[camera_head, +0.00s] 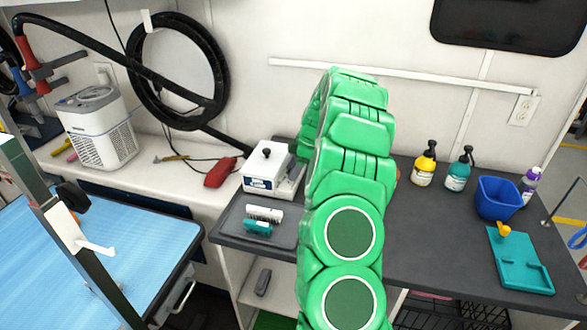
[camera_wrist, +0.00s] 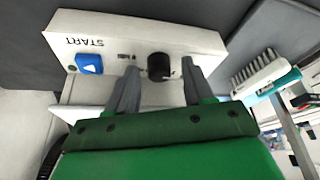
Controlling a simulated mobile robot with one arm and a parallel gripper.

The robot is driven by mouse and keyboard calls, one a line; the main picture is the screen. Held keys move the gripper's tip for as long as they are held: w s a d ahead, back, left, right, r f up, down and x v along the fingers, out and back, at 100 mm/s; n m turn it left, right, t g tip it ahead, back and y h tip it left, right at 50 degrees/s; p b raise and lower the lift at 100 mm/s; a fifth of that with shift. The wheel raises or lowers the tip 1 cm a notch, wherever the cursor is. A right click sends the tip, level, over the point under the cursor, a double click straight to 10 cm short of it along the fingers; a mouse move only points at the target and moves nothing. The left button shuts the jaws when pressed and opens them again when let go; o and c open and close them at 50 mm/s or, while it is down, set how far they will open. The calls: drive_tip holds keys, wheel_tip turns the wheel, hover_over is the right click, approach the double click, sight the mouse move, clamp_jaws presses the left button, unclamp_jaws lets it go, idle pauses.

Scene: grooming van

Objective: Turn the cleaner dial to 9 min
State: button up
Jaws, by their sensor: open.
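The cleaner (camera_head: 268,171) is a white box with a black knob on its lid, standing at the left end of the dark counter in the head view. In the wrist view its front panel (camera_wrist: 110,47) shows upside down, with a blue button marked START and the black dial (camera_wrist: 158,66). My gripper (camera_wrist: 161,77) is open, with one grey finger on each side of the dial. I cannot tell whether the fingers touch it. The dial's marks are too small to read. In the head view my green arm hides the gripper.
A grey tray (camera_head: 232,220) in front of the cleaner holds a white brush (camera_head: 265,214) and a teal-handled tool (camera_head: 257,228). A red pouch (camera_head: 220,172) lies left of the cleaner. Bottles, a blue bin (camera_head: 497,198) and a teal tray (camera_head: 519,262) stand at the right.

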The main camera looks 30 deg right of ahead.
clamp_jaws()
drive_tip(key=shift+m, duration=0.4)
drive_tip(key=shift+r+m+t, duration=0.1)
drive_tip(key=shift+m+t, duration=0.2)
drive_tip(key=shift+m, duration=0.3)
drive_tip(key=m, duration=0.2)
drive_tip(key=m+t+h, duration=0.1)
drive_tip(key=m, duration=0.1)
drive_tip(key=shift+s+a+h, duration=0.1)
drive_tip(key=shift+s+h, duration=0.1)
drive_tip(key=shift+h, duration=0.1)
drive_tip(key=m+h, duration=0.1)
drive_tip(key=m, duration=0.2)
drive_tip(key=m+t+h, duration=0.1)
drive_tip(key=m, duration=0.1)
drive_tip(key=shift+m, duration=0.4)
drive_tip(key=m+h, duration=0.1)
drive_tip(key=m, duration=0.1)
drive_tip(key=m+h, duration=0.1)
drive_tip(key=m, duration=0.2)
drive_tip(key=shift+a, duration=0.15)
drive_tip(key=m+h, duration=0.1)
drive_tip(key=m, duration=0.2)
drive_tip(key=m+g+h, duration=0.1)
drive_tip(key=m, duration=0.2)
drive_tip(key=shift+w+a+g, duration=0.1)
drive_tip(key=shift+a+g, duration=0.1)
drive_tip(key=shift+g, duration=0.1)
drive_tip(key=shift+m, duration=0.4)
